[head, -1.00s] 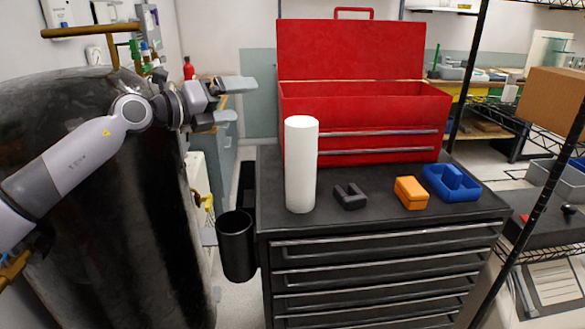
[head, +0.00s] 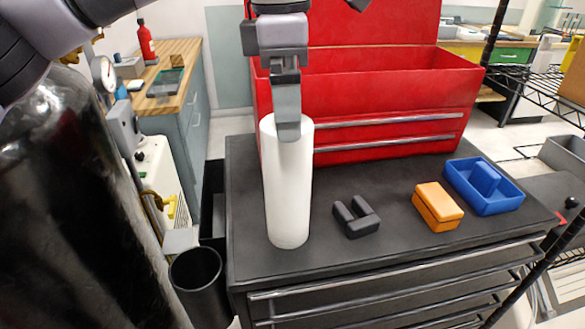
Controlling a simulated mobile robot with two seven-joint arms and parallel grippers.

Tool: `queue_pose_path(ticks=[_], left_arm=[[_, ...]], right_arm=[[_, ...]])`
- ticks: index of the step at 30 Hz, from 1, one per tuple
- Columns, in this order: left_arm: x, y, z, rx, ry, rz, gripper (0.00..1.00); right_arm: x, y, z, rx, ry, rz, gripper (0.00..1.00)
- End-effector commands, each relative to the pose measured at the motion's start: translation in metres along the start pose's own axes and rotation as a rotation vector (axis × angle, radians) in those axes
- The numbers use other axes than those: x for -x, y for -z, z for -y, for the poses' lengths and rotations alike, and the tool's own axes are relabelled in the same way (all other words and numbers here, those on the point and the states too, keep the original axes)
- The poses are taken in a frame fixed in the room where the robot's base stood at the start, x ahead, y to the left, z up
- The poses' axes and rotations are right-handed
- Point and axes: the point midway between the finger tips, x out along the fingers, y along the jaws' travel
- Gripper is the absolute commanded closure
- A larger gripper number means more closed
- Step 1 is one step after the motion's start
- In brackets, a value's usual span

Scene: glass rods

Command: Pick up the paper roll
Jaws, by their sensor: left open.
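The white paper roll (head: 288,195) stands upright on the black top of the tool cabinet (head: 390,250), near its left side. My left gripper (head: 287,125) comes down from above and points downward at the top of the roll. Its fingers are open and line up one behind the other in this view, so the far finger is mostly hidden. The near finger overlaps the roll's upper end in the picture. I cannot tell whether it touches the roll. My right gripper is not in view.
An open red toolbox (head: 390,105) stands right behind the roll. A small black block (head: 356,217), an orange block (head: 437,207) and a blue tray (head: 485,187) lie to the right. A black bin (head: 198,285) hangs at the cabinet's left. A large black tank (head: 70,220) stands at far left.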

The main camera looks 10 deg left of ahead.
Motion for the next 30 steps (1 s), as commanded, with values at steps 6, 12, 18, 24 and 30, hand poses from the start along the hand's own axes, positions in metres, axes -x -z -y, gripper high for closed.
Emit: queue_pose_path(ticks=[6, 12, 18, 24, 30], left_arm=[[-0.015, 0.004, 0.006, -0.036, 0.014, -0.056, 0.00], [-0.040, 0.007, 0.006, -0.033, 0.016, -0.055, 0.00], [-0.068, 0.008, 0.006, -0.032, 0.014, -0.053, 0.00], [-0.075, 0.008, 0.006, -0.031, 0.012, -0.050, 0.00], [-0.074, 0.008, 0.006, -0.031, 0.012, -0.050, 0.29]], right_arm=[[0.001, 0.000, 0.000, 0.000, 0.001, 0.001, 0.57], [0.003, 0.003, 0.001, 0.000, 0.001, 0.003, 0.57], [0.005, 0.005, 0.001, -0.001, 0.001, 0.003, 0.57], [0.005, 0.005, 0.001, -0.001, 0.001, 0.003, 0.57], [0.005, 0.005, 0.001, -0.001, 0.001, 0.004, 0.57]])
